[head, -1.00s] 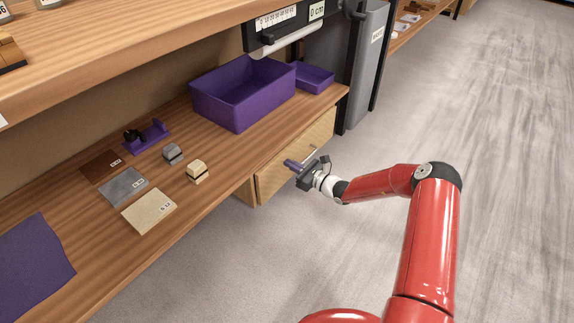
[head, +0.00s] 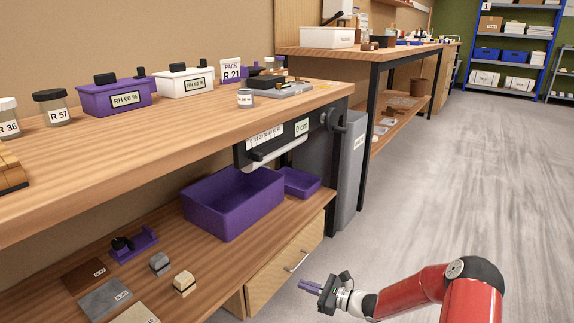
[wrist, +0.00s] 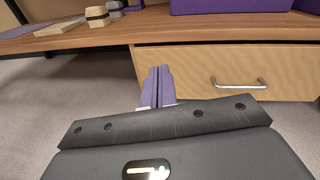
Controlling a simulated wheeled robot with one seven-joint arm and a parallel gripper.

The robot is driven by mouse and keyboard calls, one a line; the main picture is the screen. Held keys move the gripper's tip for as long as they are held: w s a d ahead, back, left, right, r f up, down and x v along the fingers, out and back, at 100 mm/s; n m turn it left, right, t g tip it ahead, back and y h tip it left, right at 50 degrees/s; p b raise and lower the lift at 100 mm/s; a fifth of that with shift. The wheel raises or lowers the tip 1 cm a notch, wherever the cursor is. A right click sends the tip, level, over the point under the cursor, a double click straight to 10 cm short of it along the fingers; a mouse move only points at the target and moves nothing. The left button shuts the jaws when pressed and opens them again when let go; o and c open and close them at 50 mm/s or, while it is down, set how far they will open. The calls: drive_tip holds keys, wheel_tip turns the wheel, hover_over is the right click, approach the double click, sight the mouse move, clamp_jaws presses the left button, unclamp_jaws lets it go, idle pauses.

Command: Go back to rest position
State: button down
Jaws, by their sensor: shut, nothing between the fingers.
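My gripper (head: 312,287) is in the lower right of the head view, at the end of my red arm. It is out in front of the wooden drawer (head: 285,268), over the grey floor, touching nothing that I can see. In the wrist view its two purple fingers (wrist: 160,84) are together and empty. Behind them is the drawer front (wrist: 200,68) with its metal handle (wrist: 238,83). The drawer looks closed.
The lower shelf holds a purple bin (head: 232,207), a smaller purple tray (head: 300,183), small blocks (head: 184,283) and flat sample plates. The upper worktop (head: 190,125) overhangs it, with jars and boxes. The floor to the right (head: 460,180) is clear.

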drive_tip(key=s+a+r+n+g+h+p, duration=0.1)
drive_tip(key=s+r+n+g+h+p, duration=0.2)
drive_tip(key=s+r+n, duration=0.6)
drive_tip(key=s+a+r+n+g+h, duration=0.1)
drive_tip(key=s+r+n+g+h, duration=0.35)
drive_tip(key=r, duration=0.65)
drive_tip(key=s+d+r+n+t+h+p, duration=0.2)
drive_tip(key=s+d+r+n+h, duration=0.2)
drive_tip(key=s+r, duration=0.5)
drive_tip(key=s+d+r+n+t+h+p, duration=0.2)
drive_tip(key=s+d+r, duration=0.4)
drive_tip(key=s, duration=0.7)
wheel_tip(320, 180, up, 3)
drive_tip(key=shift+d+f+n+t+h, duration=0.1)
drive_tip(key=shift+d+n+t+h, duration=0.15)
drive_tip(key=shift+n+t+h, duration=0.55)
drive_tip(key=shift+s+n+g, duration=0.1)
drive_tip(key=shift+n+g, duration=0.15)
drive_tip(key=shift+n, duration=0.2)
